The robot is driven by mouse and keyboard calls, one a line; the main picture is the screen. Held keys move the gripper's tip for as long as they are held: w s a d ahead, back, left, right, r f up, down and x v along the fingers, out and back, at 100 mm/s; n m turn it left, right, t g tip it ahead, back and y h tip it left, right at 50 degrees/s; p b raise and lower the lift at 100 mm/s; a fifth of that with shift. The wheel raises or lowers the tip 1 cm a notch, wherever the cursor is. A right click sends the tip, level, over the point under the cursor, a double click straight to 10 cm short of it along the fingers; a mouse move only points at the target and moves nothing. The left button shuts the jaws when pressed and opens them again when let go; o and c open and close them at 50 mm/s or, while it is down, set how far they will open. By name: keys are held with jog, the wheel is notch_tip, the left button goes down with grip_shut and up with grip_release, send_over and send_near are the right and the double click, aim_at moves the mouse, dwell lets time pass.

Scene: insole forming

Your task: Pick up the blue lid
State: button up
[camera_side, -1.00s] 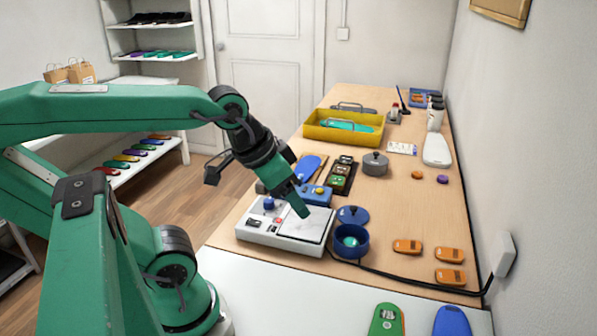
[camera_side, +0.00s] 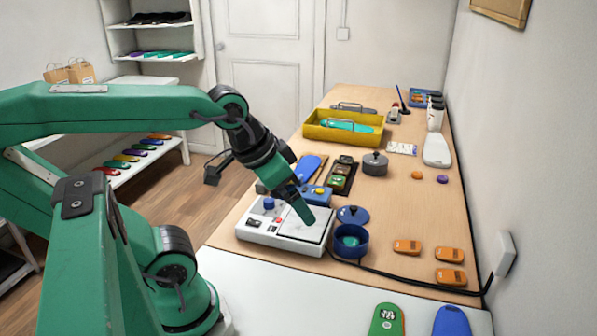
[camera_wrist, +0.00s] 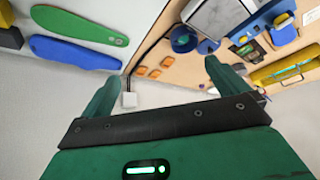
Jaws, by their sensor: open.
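The blue lid (camera_side: 353,214), round with a dark knob, lies flat on the wooden bench just behind the blue pot (camera_side: 351,241). The pot is uncovered and has something teal inside. In the wrist view the lid (camera_wrist: 208,46) shows beside the pot (camera_wrist: 183,39), near the upper end of the right finger. My gripper (camera_side: 309,217) hangs above the white press machine (camera_side: 265,236), left of the lid and apart from it. In the wrist view my gripper's (camera_wrist: 163,80) two green fingers are spread with nothing between them.
A grey lidded pot (camera_side: 375,163) and a yellow tray (camera_side: 344,137) stand farther back. Several orange pieces (camera_side: 407,247) lie right of the blue pot. A black cable (camera_side: 410,284) runs along the bench's front edge. The bench right of the lid is clear.

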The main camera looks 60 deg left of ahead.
jog(key=shift+w+r, duration=0.1)
jog(key=shift+w, duration=0.05)
jog(key=g, duration=0.6)
send_over(353, 206)
jog(key=f, duration=1.6)
jog(key=shift+d+f, duration=0.15)
jog(key=shift+d, duration=0.05)
jog(key=shift+a+f, duration=0.2)
jog(key=shift+f, duration=0.05)
jog(key=shift+f, duration=0.15)
